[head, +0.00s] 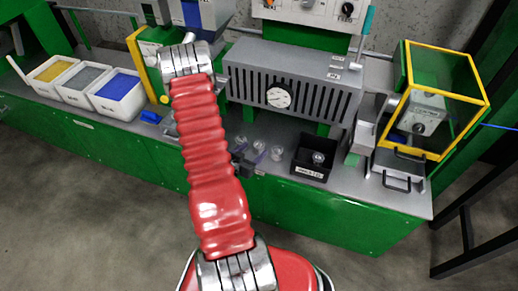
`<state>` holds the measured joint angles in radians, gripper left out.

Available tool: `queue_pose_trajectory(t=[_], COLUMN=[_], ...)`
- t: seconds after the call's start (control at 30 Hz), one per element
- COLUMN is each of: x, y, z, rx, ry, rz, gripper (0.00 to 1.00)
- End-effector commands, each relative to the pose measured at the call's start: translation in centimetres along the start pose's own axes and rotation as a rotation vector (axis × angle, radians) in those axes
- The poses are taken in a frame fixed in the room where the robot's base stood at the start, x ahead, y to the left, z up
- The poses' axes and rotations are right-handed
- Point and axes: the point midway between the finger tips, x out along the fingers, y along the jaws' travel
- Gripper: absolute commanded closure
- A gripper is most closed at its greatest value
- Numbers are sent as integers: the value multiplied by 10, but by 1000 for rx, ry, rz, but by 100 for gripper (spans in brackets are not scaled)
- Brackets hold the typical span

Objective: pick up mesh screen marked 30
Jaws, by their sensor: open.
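I cannot make out a mesh screen marked 30 in the head view; no readable 30 shows. My red ribbed arm rises through the middle and covers part of the bench. My gripper (243,159) shows only as small dark parts beside the arm's right edge, low over the front of the bench. Its jaws are open, and I see nothing held between them. Most of the gripper is hidden behind the arm.
Small clear glass pieces (277,153) stand on the green bench (345,212) near the gripper. A labelled black tray (311,172) holds another. Behind is a grey oven (292,82) with a dial. A yellow-framed guard box (437,100) is right; white bins (118,104) are left.

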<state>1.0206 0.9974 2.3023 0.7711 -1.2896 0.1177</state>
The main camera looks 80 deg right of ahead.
Motion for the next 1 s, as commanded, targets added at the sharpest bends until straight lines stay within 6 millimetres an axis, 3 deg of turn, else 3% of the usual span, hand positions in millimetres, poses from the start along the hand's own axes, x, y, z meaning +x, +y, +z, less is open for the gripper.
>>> queue_pose_trajectory(t=[0.1, 0.3, 0.83, 1.0], x=[18, 35, 35, 35], y=[1, 0, 0, 0], z=[1, 1, 1, 1], rx=[3, 0, 0, 0], ry=[0, 0, 0, 0], rz=[2, 0, 0, 0], gripper=[40, 40, 40, 52])
